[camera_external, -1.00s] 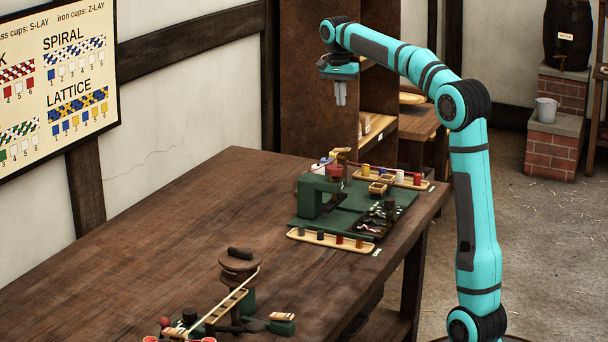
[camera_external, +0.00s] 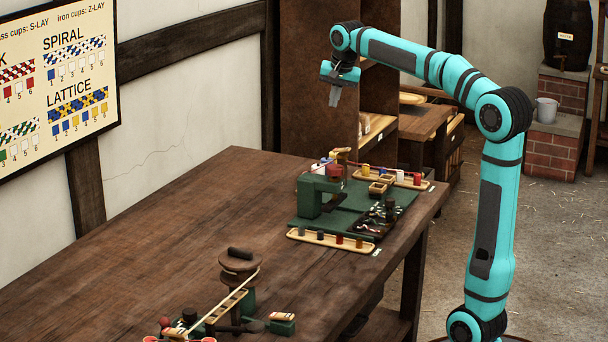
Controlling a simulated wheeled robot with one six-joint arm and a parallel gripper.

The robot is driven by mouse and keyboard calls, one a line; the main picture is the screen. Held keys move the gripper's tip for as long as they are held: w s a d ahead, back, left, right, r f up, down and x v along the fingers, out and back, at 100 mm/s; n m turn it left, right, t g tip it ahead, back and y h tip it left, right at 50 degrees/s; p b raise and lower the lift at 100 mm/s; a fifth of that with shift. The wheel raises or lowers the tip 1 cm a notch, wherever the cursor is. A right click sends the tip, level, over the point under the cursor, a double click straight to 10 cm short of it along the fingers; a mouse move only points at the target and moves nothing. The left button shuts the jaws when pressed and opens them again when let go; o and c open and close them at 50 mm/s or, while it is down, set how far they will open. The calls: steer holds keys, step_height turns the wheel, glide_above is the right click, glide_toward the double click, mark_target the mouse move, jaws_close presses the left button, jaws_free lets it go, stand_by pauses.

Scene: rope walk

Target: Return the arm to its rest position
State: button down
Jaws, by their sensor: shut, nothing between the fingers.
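My teal arm (camera_external: 492,230) stands at the right of the view, beside the table's right end. Its upper part reaches left, high over the table's far end. My gripper (camera_external: 334,98) points down and slightly tilted, in the air well above the green machine (camera_external: 318,196). The fingers look together and empty. The gripper touches nothing.
The wooden table (camera_external: 170,235) holds the green machine on a green mat, with a tray of bobbins (camera_external: 330,240) in front and another tray (camera_external: 415,184) behind. A rope device (camera_external: 240,262) stands nearer. Shelves (camera_external: 378,110) rise behind my gripper. The table's left middle is clear.

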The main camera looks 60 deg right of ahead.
steer(key=s+a+r+n+t, duration=0.1)
steer(key=s+a+n+t, duration=0.35)
steer(key=a, duration=0.35)
steer(key=s+a+r+n+t, duration=0.1)
steer(key=s+a+n+t, duration=0.2)
steer(key=s+a, duration=0.4)
steer(key=s+a+f+n+t+y, duration=0.1)
steer(key=s+a+f+n+t, duration=0.2)
steer(key=s+a+n+t, duration=0.3)
steer(key=s+a, duration=0.3)
steer(key=s, duration=0.3)
steer(key=shift+a+t+y, duration=0.25)
steer(key=shift+t+y, duration=0.1)
steer(key=shift+y, duration=0.05)
stand_by(0.3)
